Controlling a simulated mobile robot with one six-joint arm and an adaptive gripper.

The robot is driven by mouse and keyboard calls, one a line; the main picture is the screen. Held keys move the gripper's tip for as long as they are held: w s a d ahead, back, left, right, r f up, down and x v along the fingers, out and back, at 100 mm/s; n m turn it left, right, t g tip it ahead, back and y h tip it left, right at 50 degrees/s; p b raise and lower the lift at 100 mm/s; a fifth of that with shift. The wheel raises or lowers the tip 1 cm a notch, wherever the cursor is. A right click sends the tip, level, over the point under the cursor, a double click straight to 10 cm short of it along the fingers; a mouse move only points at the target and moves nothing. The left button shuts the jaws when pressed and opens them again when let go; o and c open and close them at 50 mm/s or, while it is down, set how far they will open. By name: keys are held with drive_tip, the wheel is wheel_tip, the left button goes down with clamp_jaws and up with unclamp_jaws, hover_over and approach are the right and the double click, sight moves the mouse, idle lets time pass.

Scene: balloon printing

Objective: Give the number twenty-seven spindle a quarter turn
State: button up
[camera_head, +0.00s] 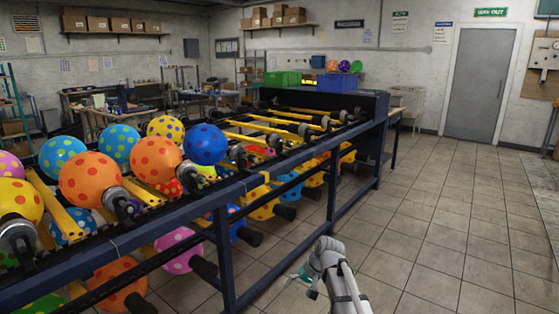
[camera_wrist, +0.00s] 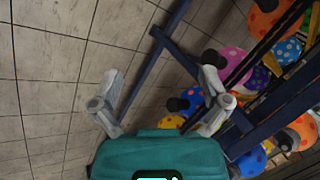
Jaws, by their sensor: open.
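My gripper (camera_head: 304,283) is low at the bottom middle of the head view, in front of the machine's near side. In the wrist view my gripper (camera_wrist: 161,74) has its two fingers spread wide with nothing between them. Spindles sit along the machine's rails; one near spindle (camera_head: 118,202) carries an orange dotted balloon (camera_head: 90,179). Bare spindles (camera_head: 350,115) stand toward the far end. I can read no numbers, so I cannot tell which spindle is twenty-seven.
The machine's dark blue frame (camera_head: 333,160) runs from the near left to the back right, with a lower row of balloons hanging under it. Tiled floor (camera_head: 440,220) to the right is clear. A grey door (camera_head: 480,80) is at the back right.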

drive_tip(key=s+d+f+g+h, duration=0.1)
drive_tip(key=s+d+h, duration=0.2)
drive_tip(key=s+d, duration=0.45)
drive_tip(key=s+d+f+h, duration=0.1)
drive_tip(key=s+d+h, duration=0.25)
drive_tip(key=s, duration=0.65)
wheel_tip(320, 180, up, 19)
drive_tip(key=y+p, duration=0.1)
drive_tip(key=p, duration=1.8)
drive_tip(key=shift+w+r, duration=0.15)
drive_tip(key=shift+w, duration=0.05)
drive_tip(key=shift+c, duration=0.3)
